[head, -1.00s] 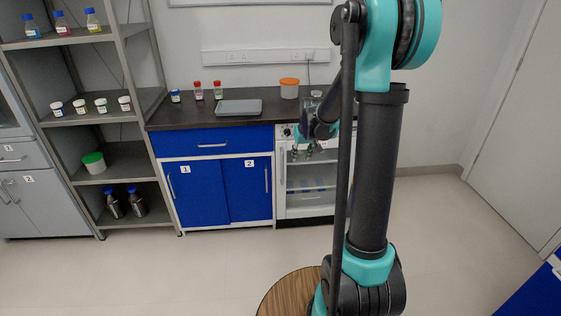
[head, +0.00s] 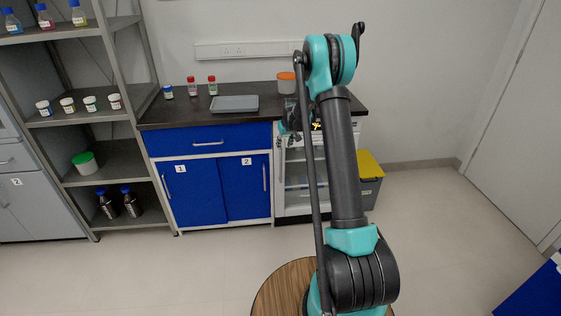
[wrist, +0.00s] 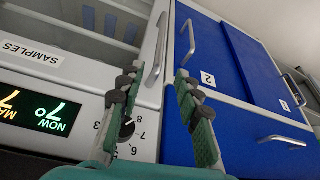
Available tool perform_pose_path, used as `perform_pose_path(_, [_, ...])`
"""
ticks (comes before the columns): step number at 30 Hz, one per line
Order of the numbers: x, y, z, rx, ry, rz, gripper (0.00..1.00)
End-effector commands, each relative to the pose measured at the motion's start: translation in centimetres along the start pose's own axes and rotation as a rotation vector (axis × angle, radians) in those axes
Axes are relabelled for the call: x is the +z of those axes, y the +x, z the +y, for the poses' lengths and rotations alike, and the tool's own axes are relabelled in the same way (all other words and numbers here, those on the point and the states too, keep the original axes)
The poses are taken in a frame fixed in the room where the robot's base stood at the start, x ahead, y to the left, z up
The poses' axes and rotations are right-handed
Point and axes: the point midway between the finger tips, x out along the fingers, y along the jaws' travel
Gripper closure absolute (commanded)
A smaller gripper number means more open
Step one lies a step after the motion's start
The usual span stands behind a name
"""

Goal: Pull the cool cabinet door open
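The white cool cabinet (head: 292,212) stands under the dark counter, right of the blue cabinet. Its glass door looks shut in the head view, partly covered by my arm. In the wrist view, its turned-over front shows a SAMPLES label (wrist: 32,53), a lit display (wrist: 35,110) and a dial. The grey door handle (wrist: 155,50) reaches between the tips of my gripper (wrist: 158,76). The fingers are spread on either side of it, with gaps visible; contact cannot be told. In the head view, the gripper is near the cabinet's upper front, largely hidden by the arm.
The blue cabinet (head: 197,190), with its own handles, adjoins on the left. A grey tray (head: 234,104), several bottles and an orange-lidded tub (head: 286,82) are on the counter. A yellow-lidded bin (head: 369,165) stands right of the cool cabinet. The floor in front is clear.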

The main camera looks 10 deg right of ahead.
Motion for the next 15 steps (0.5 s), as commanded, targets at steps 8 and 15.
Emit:
perform_pose_path(8, [0.0,5.0,0.0,0.000,0.000,0.000,0.66])
perform_pose_path(15, [0.0,9.2,0.0,0.000,0.000,0.000,0.66])
